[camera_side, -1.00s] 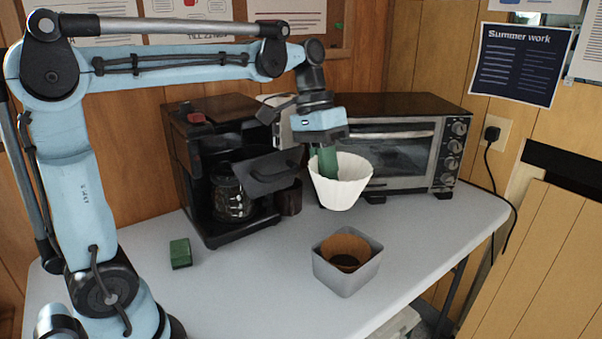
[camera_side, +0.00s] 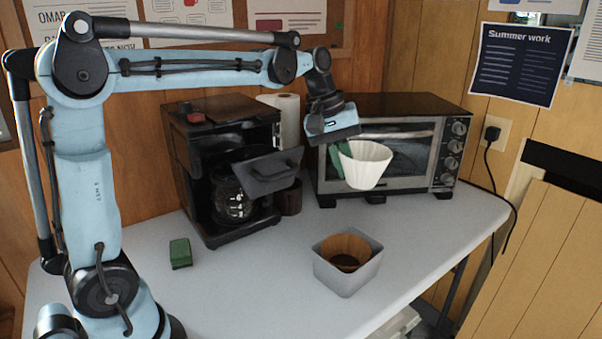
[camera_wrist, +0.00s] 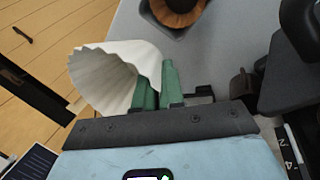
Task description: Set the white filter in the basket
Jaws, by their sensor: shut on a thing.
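The white filter (camera_side: 365,166) is a fluted paper cup, held in the air in front of the toaster oven and tilted. My gripper (camera_side: 340,160) is shut on its left wall with green fingers. In the wrist view the filter (camera_wrist: 105,75) hangs to the left of the green fingers (camera_wrist: 155,88), its far side free. The dark basket (camera_side: 270,172) sticks out from the front of the black coffee maker (camera_side: 205,135), left of and slightly below the filter and apart from it. The inside of the basket cannot be made out. A dark part of it shows at right in the wrist view (camera_wrist: 290,85).
A grey bin (camera_side: 347,280) with a brown filter (camera_side: 346,248) in it stands at the table's front. A glass carafe (camera_side: 230,200) sits under the basket. A toaster oven (camera_side: 400,150) is close behind the filter. A green sponge (camera_side: 180,253) lies at left.

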